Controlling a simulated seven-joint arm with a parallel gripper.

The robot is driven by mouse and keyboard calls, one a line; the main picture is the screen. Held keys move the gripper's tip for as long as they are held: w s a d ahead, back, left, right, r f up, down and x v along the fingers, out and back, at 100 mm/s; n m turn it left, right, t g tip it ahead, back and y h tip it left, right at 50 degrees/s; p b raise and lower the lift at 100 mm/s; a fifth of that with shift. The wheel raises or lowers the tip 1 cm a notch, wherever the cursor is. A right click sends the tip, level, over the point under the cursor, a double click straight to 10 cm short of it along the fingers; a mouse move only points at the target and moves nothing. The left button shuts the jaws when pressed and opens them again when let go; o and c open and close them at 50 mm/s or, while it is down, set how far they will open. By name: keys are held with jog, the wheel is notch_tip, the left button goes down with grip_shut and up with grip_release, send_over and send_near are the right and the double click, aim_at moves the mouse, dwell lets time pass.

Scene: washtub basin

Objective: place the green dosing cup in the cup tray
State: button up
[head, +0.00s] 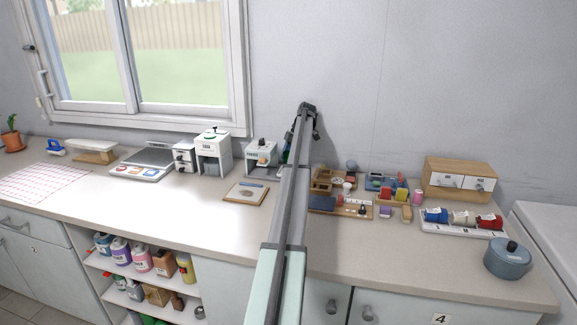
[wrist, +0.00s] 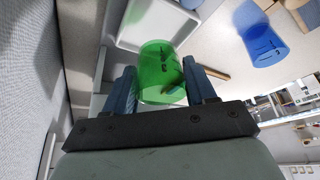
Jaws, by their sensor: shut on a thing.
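The green dosing cup (wrist: 158,66) is translucent with dark markings and sits between the two fingers of my gripper (wrist: 162,84) in the wrist view. My gripper is shut on it. In the head view a bit of green (head: 286,156) shows beside my gripper (head: 290,146), near the back wall, mostly hidden by my arm. A white, shallow, rimmed tray (wrist: 126,42) lies beyond the cup in the wrist view; I cannot tell for sure that it is the cup tray. The gap between cup and tray is unclear.
A blue cup (wrist: 263,37) stands right of the green cup in the wrist view. In the head view a white dispenser (head: 262,158) and a wooden board (head: 246,193) are left of my arm. Wooden organisers (head: 340,208) crowd its right. The counter's left middle (head: 150,205) is clear.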

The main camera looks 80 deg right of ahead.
jog(key=shift+f, duration=1.9)
jog(key=shift+f, duration=0.1)
jog(key=o, duration=0.8)
jog(key=shift+c, duration=0.2)
jog(key=v, duration=1.2)
jog(key=shift+w+d, duration=0.1)
